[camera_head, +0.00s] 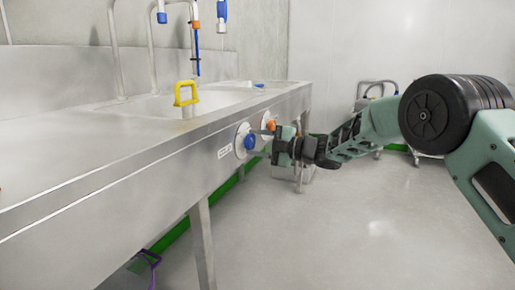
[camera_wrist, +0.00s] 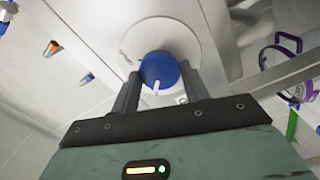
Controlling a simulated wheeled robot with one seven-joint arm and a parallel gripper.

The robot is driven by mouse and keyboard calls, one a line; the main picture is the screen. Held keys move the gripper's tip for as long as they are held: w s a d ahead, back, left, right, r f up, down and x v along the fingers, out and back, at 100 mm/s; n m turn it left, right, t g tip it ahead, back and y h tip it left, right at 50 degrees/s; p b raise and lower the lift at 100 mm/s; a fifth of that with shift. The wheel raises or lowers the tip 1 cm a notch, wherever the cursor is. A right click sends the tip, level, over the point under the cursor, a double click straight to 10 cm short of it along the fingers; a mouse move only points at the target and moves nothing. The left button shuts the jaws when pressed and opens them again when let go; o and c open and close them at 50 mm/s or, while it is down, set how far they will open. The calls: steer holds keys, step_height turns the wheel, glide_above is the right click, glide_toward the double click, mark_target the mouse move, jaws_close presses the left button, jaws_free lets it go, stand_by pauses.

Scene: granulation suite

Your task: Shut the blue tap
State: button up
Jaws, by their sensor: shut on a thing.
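The blue tap (camera_head: 250,141) is a round knob on a white disc on the front face of the steel sink bench. In the wrist view the blue tap (camera_wrist: 160,71) sits between my two fingers, with a pale pointer mark on its lower edge. My gripper (camera_wrist: 158,88) is shut on it, a finger on each side; it also shows in the head view (camera_head: 270,146), reaching in from the right. An orange tap (camera_head: 270,124) is on a second white disc, just beyond the blue one.
The steel sink bench (camera_head: 120,160) runs along the left. A bench leg (camera_head: 202,245) and a purple-handled thing (camera_head: 150,262) are below. A wheeled metal frame (camera_head: 375,90) stands at the back wall. The floor at right is clear.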

steer(key=shift+f+n, duration=0.1)
steer(key=shift+n, duration=0.2)
steer(key=o, duration=1)
steer(key=p+v, duration=0.2)
steer(key=v, duration=1.5)
steer(key=shift+d+p, duration=0.25)
steer(key=shift+p, duration=0.15)
steer(key=shift+s, duration=0.1)
